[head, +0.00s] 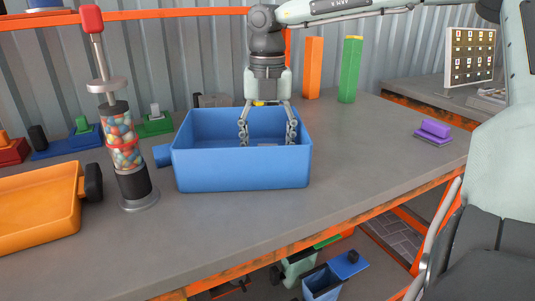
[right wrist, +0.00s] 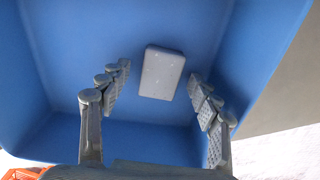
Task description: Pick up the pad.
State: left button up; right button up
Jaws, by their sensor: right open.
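A pale grey, rounded rectangular pad (right wrist: 161,72) lies inside the blue bin (head: 240,171), against its blue inner surface (right wrist: 75,65) in the right wrist view. In the head view the bin's front wall hides most of its floor, and I cannot clearly make out the pad. My right gripper (head: 267,141) points down into the bin from above. Its fingers (right wrist: 158,76) are open, one to each side of the pad in the right wrist view, with nothing between them held. I cannot tell the exact height of the fingertips above the pad. My left gripper is not in view.
A gumball-filled dispenser (head: 122,142) stands left of the bin, beside an orange bin (head: 38,207). Orange (head: 313,68) and green (head: 350,70) posts stand behind on the right. A purple block (head: 433,131) lies far right. The grey table (head: 365,150) is clear right of the bin.

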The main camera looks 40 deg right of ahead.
jog(key=c, duration=1.2)
jog(key=shift+c, duration=0.3)
jog(key=shift+r, duration=0.1)
